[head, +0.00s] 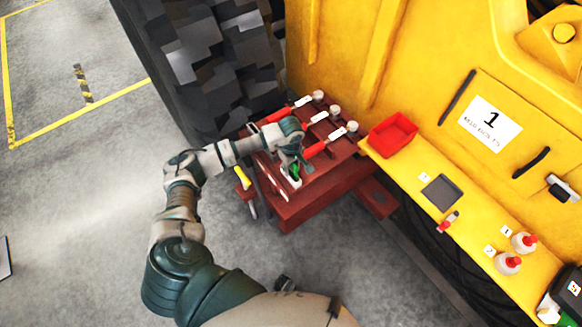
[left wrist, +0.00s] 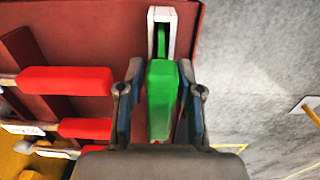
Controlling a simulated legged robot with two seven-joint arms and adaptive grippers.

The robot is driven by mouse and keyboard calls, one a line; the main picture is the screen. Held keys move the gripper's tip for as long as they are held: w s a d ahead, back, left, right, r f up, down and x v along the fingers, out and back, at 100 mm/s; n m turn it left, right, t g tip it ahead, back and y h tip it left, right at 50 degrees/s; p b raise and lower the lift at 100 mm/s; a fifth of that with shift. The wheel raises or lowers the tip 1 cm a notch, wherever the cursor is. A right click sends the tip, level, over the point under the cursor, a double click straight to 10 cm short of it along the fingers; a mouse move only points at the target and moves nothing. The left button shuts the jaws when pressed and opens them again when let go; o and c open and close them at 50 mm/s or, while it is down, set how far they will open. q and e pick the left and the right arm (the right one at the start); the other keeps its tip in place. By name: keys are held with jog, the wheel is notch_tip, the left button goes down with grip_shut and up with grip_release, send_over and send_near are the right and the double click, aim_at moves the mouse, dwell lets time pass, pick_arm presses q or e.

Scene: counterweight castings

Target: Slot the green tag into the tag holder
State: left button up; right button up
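The green tag (left wrist: 162,95) stands between the two fingers of my left gripper (left wrist: 162,105), in the left wrist view. A narrow gap shows between the tag and each finger, so the gripper looks open around it. The white tag holder (left wrist: 170,18) lies just beyond, and a green strip shows inside its slot, in line with the tag. How deep the tag sits is hidden. In the head view my left gripper (head: 291,160) is over the front of the red casting, with the green tag (head: 295,171) and white holder (head: 291,181) below it. My right gripper is out of view.
Red-handled tools (head: 313,150) lie on the red casting (head: 310,193) beside the holder. A yellow-handled tool (head: 242,178) hangs at its left side. A red bin (head: 393,134), a grey pad (head: 441,190) and bottles (head: 508,263) stand on the yellow ledge.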

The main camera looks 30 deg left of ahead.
pick_arm(q)
notch_tip(320, 180, up, 11)
jog(key=shift+r, duration=0.2)
notch_tip(320, 180, up, 7)
jog(key=p, duration=0.4)
dwell(0.3)
dwell(0.4)
